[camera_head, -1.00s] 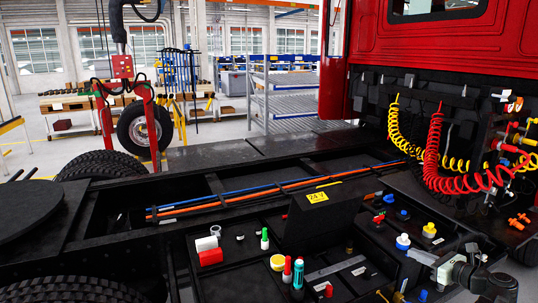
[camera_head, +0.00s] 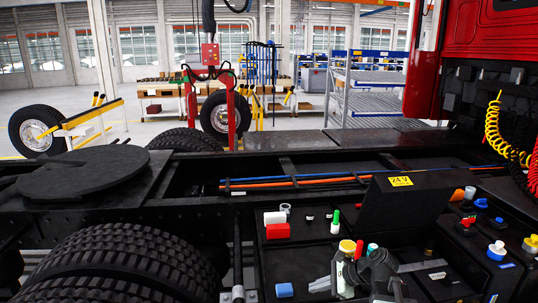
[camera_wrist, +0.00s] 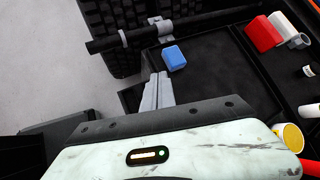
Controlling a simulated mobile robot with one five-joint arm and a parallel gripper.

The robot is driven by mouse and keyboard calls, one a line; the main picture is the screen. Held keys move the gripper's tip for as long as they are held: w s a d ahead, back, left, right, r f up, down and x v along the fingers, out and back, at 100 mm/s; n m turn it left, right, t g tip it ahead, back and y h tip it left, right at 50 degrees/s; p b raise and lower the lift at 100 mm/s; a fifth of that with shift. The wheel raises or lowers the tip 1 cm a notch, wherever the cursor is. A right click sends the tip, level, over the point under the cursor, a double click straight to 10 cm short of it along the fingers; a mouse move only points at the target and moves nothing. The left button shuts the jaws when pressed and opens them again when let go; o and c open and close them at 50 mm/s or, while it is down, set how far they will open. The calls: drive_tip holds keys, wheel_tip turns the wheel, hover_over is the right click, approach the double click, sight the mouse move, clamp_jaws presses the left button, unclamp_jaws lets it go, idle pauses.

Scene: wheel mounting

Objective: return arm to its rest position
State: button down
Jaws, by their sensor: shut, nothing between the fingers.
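My gripper (camera_head: 320,284) is low in the head view, in front of the tray of small parts. Its grey fingers also show in the wrist view (camera_wrist: 158,92), shut together with nothing between them. The fingertips point towards a blue block (camera_wrist: 174,58), which lies just beyond them in the wrist view. The same blue block (camera_head: 284,290) shows left of my gripper in the head view. My arm's dark joint hides part of the tray behind it.
A black 24 V box (camera_head: 400,205) stands in the parts tray. A red block (camera_head: 277,231) and several coloured bottles and caps lie around it. A large tyre (camera_head: 125,265) is at the lower left. A wheel (camera_head: 216,115) hangs at the red lift behind the truck frame.

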drive_tip(key=s+a+f+n+g+h+b, duration=0.2)
drive_tip(key=s+a+f+n, duration=0.2)
drive_tip(key=a+f+n, duration=0.25)
drive_tip(key=s+d+f+n+g+h, duration=0.2)
drive_tip(key=s+d+f+n+h, duration=0.2)
drive_tip(key=n, duration=0.8)
drive_tip(key=s+d+h, duration=0.1)
drive_tip(key=d+h, duration=0.1)
drive_tip(key=d, duration=0.1)
drive_tip(key=shift+f+b, duration=0.3)
drive_tip(key=shift+f, duration=0.05)
drive_tip(key=shift+d, duration=0.2)
